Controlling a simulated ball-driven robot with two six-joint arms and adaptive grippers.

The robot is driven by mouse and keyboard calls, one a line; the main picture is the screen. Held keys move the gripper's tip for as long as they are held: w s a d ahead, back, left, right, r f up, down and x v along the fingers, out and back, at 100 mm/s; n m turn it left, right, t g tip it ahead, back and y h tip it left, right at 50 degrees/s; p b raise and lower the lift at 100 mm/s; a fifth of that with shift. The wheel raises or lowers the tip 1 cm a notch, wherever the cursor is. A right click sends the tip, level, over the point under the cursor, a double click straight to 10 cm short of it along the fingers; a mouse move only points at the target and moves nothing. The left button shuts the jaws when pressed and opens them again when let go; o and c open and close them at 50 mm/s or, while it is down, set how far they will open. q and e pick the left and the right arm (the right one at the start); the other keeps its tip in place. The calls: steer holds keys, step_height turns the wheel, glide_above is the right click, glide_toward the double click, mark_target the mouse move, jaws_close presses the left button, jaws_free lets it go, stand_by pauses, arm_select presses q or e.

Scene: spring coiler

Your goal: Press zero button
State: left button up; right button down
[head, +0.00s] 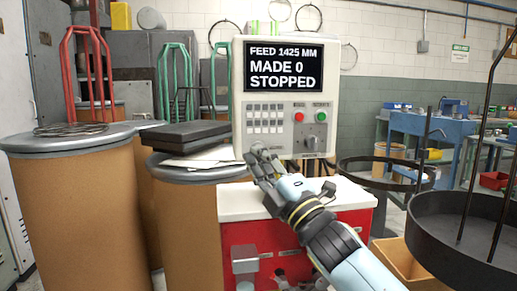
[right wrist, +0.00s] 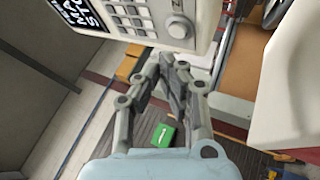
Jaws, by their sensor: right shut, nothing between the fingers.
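The control box (head: 237,95) has a screen (head: 283,67) reading "FEED 1425 MM, MADE 0, STOPPED". Below the screen are a grey keypad (head: 265,118), a red button (head: 299,117), a green button (head: 322,116) and a dark knob (head: 312,142). In the right wrist view, a larger round-cornered grey button (right wrist: 181,27) sits past the keypad, its label only partly readable. My right gripper (head: 255,154) is shut and empty, in front of the box's lower left in the head view, covering that area. Its fingertips (right wrist: 168,60) appear apart from the grey button. My left gripper is not in view.
A red cabinet with a white top (head: 240,204) stands below the box. Brown drums (head: 75,215) stand at left, one carrying a dark flat case (head: 195,134). A black round tray (head: 465,225) with upright rods is at right. A green object (right wrist: 163,135) lies below.

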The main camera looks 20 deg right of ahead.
steer(key=s, duration=0.3)
steer(key=shift+s+a+p, duration=0.3)
steer(key=shift+a+p, duration=0.05)
steer(key=shift+a, duration=0.05)
stand_by(0.5)
